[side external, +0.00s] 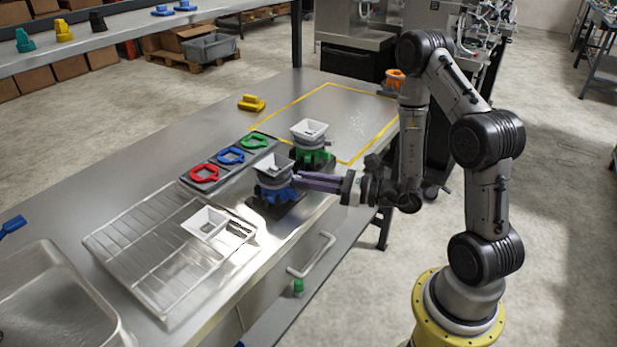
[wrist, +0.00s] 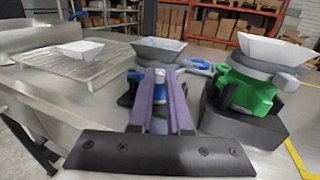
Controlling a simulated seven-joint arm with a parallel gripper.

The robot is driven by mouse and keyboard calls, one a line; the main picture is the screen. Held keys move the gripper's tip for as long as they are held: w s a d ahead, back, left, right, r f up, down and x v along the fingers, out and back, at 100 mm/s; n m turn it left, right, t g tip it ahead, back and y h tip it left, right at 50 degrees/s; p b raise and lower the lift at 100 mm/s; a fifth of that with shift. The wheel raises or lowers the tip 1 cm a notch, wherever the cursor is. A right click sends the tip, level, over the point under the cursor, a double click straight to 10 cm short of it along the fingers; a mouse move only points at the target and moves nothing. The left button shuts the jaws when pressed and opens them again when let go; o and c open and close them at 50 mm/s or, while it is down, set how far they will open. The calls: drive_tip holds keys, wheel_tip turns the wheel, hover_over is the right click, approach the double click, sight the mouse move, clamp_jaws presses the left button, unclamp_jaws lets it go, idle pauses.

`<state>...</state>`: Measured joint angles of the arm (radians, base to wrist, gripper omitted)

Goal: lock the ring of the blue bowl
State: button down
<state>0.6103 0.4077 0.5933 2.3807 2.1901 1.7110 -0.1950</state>
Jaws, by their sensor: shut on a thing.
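The blue bowl (side external: 273,162) is a grey-white funnel-shaped hopper on a blue body (side external: 277,194) with a dark base. It also shows in the wrist view (wrist: 157,47), straight ahead of my gripper. Its grey ring (side external: 262,178) runs around it below the funnel. My gripper (side external: 297,180) reaches in from the right, and its purple fingers (wrist: 159,82) are closed at the ring's near side, on what seems to be its handle. The fingers hide most of the handle, so I cannot tell whether the ring is locked.
A green dispenser (side external: 313,157) with a white hopper stands close by; its ring handle (wrist: 286,82) sticks out in the wrist view. A tray of red, blue and green rings (side external: 203,174) lies behind. A wire rack (side external: 140,245) holds a loose white hopper (side external: 204,222). The yellow-outlined area is mostly clear.

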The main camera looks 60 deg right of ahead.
drive_tip(key=shift+s+a+m+t+h, duration=0.1)
drive_tip(key=shift+a+m+t+h, duration=0.15)
drive_tip(key=shift+m+h, duration=0.3)
drive_tip(key=shift+s+a+m+t+h, duration=0.15)
drive_tip(key=shift+a+m+h, duration=0.2)
drive_tip(key=shift+h, duration=0.4)
drive_tip(key=shift+w, duration=0.1)
drive_tip(key=c, duration=1.1)
unclamp_jaws()
drive_tip(key=shift+s+d, duration=0.25)
drive_tip(key=shift+s, duration=1)
drive_tip(key=shift+s+d, duration=0.2)
drive_tip(key=shift+s, duration=1)
drive_tip(key=shift+s+d, duration=0.25)
drive_tip(key=shift+s, duration=1)
drive_tip(key=shift+a, duration=0.1)
